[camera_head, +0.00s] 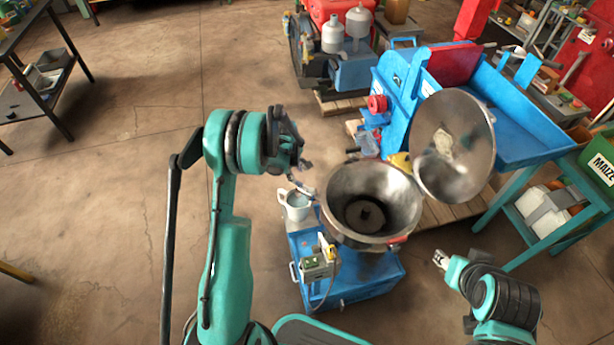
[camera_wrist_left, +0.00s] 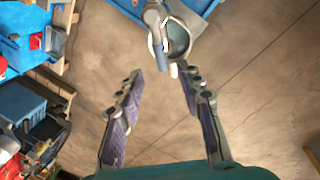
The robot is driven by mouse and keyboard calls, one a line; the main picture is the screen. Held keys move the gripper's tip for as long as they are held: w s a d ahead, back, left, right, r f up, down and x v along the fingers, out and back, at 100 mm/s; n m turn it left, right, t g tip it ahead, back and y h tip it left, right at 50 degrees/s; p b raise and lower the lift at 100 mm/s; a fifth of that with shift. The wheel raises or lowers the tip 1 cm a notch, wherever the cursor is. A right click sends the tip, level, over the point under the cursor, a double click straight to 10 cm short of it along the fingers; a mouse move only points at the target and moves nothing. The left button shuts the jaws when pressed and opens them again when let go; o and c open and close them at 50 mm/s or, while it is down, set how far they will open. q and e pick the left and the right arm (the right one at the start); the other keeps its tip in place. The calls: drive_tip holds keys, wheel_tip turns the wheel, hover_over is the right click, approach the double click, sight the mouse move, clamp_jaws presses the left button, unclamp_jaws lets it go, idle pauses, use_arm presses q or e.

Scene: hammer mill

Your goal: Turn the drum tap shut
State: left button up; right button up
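The tap (camera_head: 303,187) is a small grey metal piece sticking out at the left of a steel bowl (camera_head: 372,205), above a pale jug (camera_head: 296,205). In the left wrist view the tap (camera_wrist_left: 153,18) shows at the top, with a blue-grey lever (camera_wrist_left: 162,54) across the jug (camera_wrist_left: 180,38). I cannot tell how far the tap is turned. My left gripper (camera_head: 303,152) is above and behind the tap, not touching it. In the left wrist view its fingers (camera_wrist_left: 162,75) are spread and empty. My right gripper (camera_head: 440,260) is right of the bowl; its finger opening is unclear.
The bowl sits on a blue cart (camera_head: 365,282) with a control box (camera_head: 317,265). A tilted steel lid or pan (camera_head: 453,145) and a blue mill (camera_head: 405,95) stand to the right. A red and blue machine (camera_head: 345,65) is behind. The floor on the left (camera_head: 110,210) is free.

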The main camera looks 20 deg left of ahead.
sight(298, 183)
use_arm(q)
drive_tip(key=f+b, duration=0.1)
drive_tip(key=f, duration=0.1)
drive_tip(key=w+f+b, duration=0.1)
drive_tip(key=f, duration=0.1)
drive_tip(key=f+b, duration=0.1)
drive_tip(key=f, duration=0.2)
drive_tip(key=shift+w, duration=0.15)
drive_tip(key=shift+d, duration=0.1)
clamp_jaws()
